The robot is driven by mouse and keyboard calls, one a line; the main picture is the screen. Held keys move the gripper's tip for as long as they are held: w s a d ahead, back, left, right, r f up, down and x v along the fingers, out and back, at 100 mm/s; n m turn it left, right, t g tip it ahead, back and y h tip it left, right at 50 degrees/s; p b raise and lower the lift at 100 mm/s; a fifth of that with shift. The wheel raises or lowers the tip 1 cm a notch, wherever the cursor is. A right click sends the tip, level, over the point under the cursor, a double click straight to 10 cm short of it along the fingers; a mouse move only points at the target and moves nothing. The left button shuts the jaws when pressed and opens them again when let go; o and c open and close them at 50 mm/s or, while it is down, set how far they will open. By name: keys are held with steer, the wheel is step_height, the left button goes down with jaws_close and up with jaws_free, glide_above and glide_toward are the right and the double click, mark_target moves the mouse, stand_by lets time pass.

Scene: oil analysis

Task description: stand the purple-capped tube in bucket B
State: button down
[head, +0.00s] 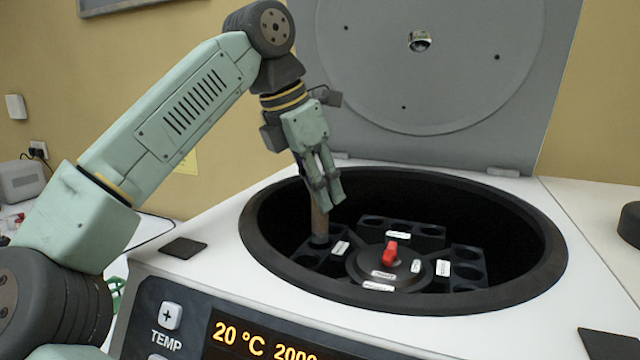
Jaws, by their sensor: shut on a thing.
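My gripper (328,194) is shut on a tube (319,222) with brownish contents, inside the open centrifuge bowl. The tube is close to upright. Its lower end is at a hole of the left black bucket (312,258); I cannot tell how deep it sits. The fingers cover its top, so no purple cap shows. More buckets stand at the back (376,222) and right (466,252) of the rotor. Each has holes and a white label too small to read, so I cannot tell which is bucket B.
The rotor hub (408,270) carries a red knob (390,253) in the middle. The bowl's dark rim (262,250) surrounds the buckets. The raised grey lid (440,70) stands behind my gripper. The control panel (230,325) is in front.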

steer(key=shift+f, duration=0.6)
steer(key=c, duration=1.3)
jaws_free()
steer(key=shift+r, duration=0.1)
steer(key=shift+r, duration=0.3)
steer(key=v, duration=0.8)
steer(key=shift+d, duration=0.15)
